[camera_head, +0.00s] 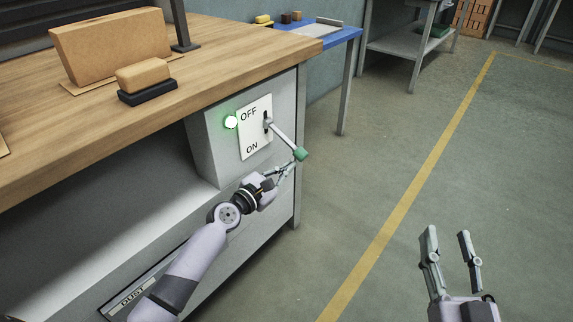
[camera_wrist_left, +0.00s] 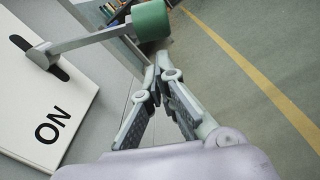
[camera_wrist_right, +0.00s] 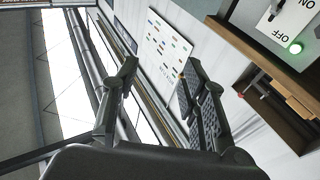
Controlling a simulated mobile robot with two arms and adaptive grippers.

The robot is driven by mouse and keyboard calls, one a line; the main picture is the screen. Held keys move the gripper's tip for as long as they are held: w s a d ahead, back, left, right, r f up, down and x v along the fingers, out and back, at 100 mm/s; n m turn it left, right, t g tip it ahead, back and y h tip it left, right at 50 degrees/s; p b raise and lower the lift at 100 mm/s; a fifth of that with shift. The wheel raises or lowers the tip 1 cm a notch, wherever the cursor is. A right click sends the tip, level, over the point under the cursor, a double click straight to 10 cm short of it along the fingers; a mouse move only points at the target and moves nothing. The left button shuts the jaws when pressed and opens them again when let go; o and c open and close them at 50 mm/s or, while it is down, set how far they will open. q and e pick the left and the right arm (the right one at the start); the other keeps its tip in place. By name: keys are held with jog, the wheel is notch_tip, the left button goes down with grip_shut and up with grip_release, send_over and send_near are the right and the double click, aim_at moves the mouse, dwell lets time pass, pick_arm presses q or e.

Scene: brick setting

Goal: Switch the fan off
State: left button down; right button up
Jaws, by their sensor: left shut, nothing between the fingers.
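A grey switch box under the wooden bench has a white plate (camera_head: 250,138) marked OFF at the top and ON at the bottom. A metal lever (camera_head: 284,137) with a green knob (camera_head: 302,153) slants down from the plate's slot. A round green lamp (camera_head: 231,122) is lit beside OFF. My left gripper (camera_head: 287,169) is shut and empty, just below the green knob. In the left wrist view the knob (camera_wrist_left: 151,20) is just past the shut fingertips (camera_wrist_left: 156,72); I cannot tell whether they touch. My right gripper (camera_head: 449,246) is open and empty over the floor. No fan is seen.
A blue table (camera_head: 318,38) stands behind. The floor (camera_head: 400,150) to the right is clear.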

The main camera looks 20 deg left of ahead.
jog(key=shift+w+f+g, duration=0.1)
jog(key=shift+f+g, duration=0.4)
jog(key=shift+f, duration=0.3)
